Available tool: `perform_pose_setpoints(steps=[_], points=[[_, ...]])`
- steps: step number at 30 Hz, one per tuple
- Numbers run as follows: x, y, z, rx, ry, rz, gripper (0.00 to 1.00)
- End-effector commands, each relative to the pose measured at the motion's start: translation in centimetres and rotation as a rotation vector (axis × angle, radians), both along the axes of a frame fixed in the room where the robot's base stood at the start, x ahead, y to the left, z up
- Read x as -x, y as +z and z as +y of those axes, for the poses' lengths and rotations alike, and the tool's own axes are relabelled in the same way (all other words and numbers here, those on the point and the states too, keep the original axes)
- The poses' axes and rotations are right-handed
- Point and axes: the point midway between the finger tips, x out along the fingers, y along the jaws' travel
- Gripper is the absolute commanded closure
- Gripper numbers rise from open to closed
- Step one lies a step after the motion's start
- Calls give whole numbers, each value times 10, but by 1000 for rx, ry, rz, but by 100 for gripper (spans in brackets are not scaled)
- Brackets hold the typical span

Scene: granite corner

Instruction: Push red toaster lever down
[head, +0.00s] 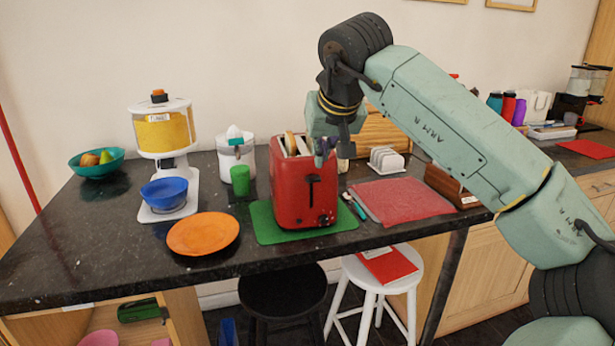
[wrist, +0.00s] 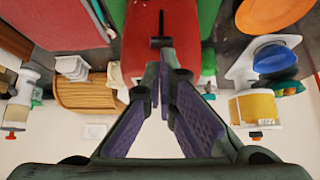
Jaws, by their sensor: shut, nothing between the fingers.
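The red toaster (head: 300,199) stands upright on a green mat (head: 264,222) on the dark counter, with bread showing in a top slot. Its black lever (head: 312,179) sits at the upper end of a dark vertical slot on the front face. My gripper (head: 322,155) is shut and empty, above and slightly right of the lever in the head view. In the wrist view the toaster (wrist: 135,28) appears inverted, and the lever (wrist: 160,42) shows just beyond my fingertips (wrist: 165,60). I cannot tell whether the fingertips touch the toaster.
A green cup (head: 240,181) and a white juicer (head: 236,155) stand left of the toaster. An orange plate (head: 203,234) lies front left. At right are a red mat (head: 403,199), a white toast rack (head: 386,160) and a wooden bread box (head: 378,135).

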Motion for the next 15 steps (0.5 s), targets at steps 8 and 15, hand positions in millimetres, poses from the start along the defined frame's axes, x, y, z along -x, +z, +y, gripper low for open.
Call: perform_pose_setpoints(steps=[8,15], points=[[-1,-2,2,-4,2,1,100],[-11,-18,5,-6,3,3,100]])
